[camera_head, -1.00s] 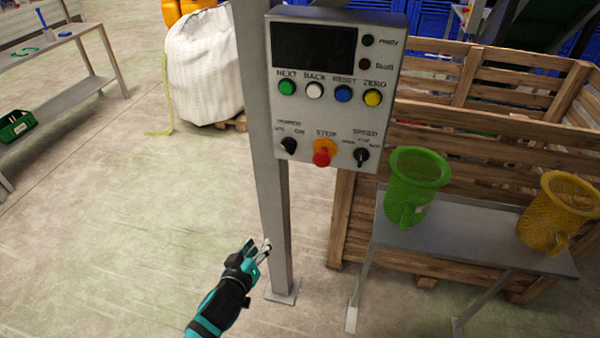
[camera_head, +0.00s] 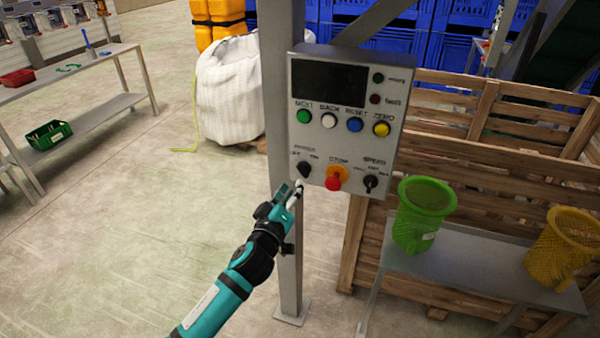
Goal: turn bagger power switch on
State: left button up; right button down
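The grey control box (camera_head: 345,120) is mounted on a metal post. The black power switch knob (camera_head: 304,170) is at the box's lower left, under small labels; its pointer is too small to read. My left gripper (camera_head: 292,191) is just below and left of the knob, pointing up at it, and its tips look very close to the box's lower left corner. I cannot tell whether they touch the box. The fingers are seen from the side and look close together, with nothing visible between them. My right gripper is not in view.
On the box, the red stop button (camera_head: 334,183) and the black speed knob (camera_head: 370,184) sit right of the power switch. The post (camera_head: 290,268) stands behind my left gripper. A side table (camera_head: 470,265) with green and yellow net rolls is at right, before a wooden crate (camera_head: 480,120).

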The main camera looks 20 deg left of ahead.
aim_at(301, 173)
pick_arm(q)
jog(key=w, duration=0.6)
jog(key=shift+w+p, duration=0.1)
jog(key=shift+p, duration=0.25)
jog(key=shift+c, duration=0.3)
grip_shut()
